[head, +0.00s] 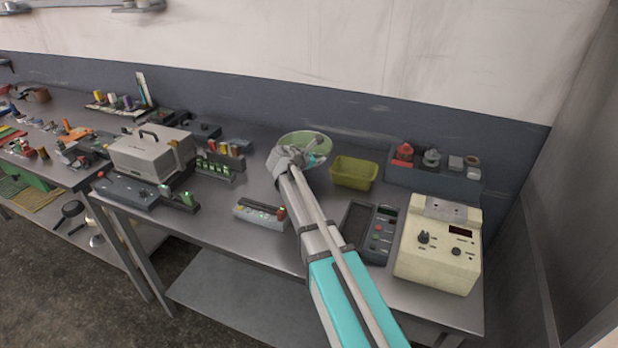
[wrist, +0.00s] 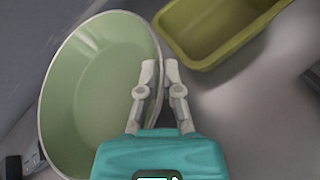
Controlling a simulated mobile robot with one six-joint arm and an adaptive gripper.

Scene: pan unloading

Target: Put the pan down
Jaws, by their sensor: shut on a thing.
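A light green pan (head: 304,140) with a pale rim is near the back of the grey workbench (head: 330,240). In the wrist view the pan (wrist: 95,90) fills the left half and its green inside faces the camera. In the wrist view my gripper (wrist: 160,75) is shut on the pan's right rim, with one finger on each side of the wall. I cannot tell whether the pan's base touches the bench. My arm and gripper hide part of the pan in the head view.
A yellow-green bin (head: 354,173) stands just right of the pan; it also shows in the wrist view (wrist: 215,35). A cream instrument (head: 438,245) and a dark meter (head: 370,232) are nearer right. A grey case (head: 152,153) stands left. Some bench surface before the pan is bare.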

